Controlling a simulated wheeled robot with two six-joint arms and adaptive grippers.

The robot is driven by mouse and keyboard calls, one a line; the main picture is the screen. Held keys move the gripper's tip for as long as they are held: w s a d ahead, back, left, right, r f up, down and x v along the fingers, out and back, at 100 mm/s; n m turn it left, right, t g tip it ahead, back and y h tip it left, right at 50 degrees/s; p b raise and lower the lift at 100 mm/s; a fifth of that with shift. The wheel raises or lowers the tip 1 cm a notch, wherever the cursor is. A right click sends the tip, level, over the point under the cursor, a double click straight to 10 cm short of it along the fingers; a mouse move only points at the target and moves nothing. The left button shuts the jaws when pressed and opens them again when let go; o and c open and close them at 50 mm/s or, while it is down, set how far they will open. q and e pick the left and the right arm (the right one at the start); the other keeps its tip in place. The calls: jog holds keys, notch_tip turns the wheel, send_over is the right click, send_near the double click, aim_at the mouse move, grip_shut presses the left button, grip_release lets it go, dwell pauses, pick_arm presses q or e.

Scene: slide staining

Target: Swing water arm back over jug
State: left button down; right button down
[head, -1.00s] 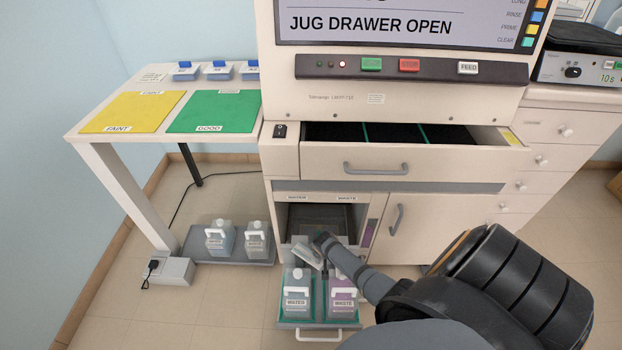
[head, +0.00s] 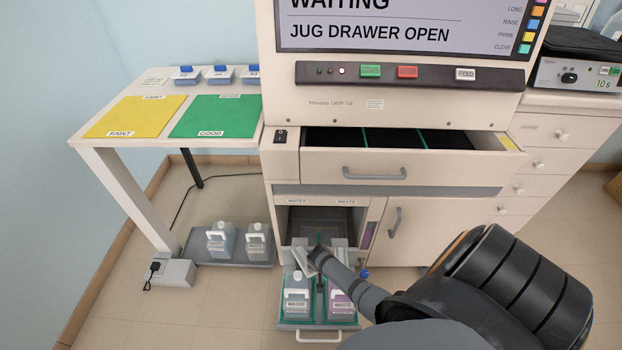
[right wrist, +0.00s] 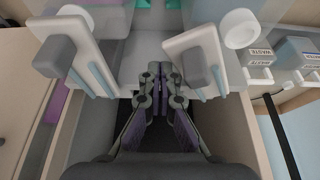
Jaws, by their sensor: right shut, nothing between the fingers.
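The water jug (head: 297,306) and the waste jug (head: 341,309) stand side by side in the pulled-out jug drawer (head: 319,337). My right gripper (head: 317,250) is above the back of the drawer, in front of the cabinet opening. In the right wrist view it (right wrist: 161,75) is shut and empty, between two pale swing arms with grey knobs. The water arm (right wrist: 207,47) is on its right there, beside the white jug cap (right wrist: 240,28). The other arm (right wrist: 75,22) is on its left. Contact with either arm is unclear. My left gripper is out of view.
Two spare jugs (head: 221,240) stand on a grey floor tray (head: 232,262) left of the cabinet. An upper drawer (head: 420,165) is open above the jug bay. The screen (head: 400,30) reads JUG DRAWER OPEN. The floor in front is clear.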

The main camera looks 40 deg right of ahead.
aim_at(310, 270)
jog(key=shift+s+a, duration=0.1)
jog(key=shift+a, duration=0.2)
jog(key=shift+a, duration=1.95)
jog(key=shift+p, duration=0.3)
notch_tip(310, 270, up, 8)
jog(key=p, duration=0.8)
jog(key=shift+r, duration=0.1)
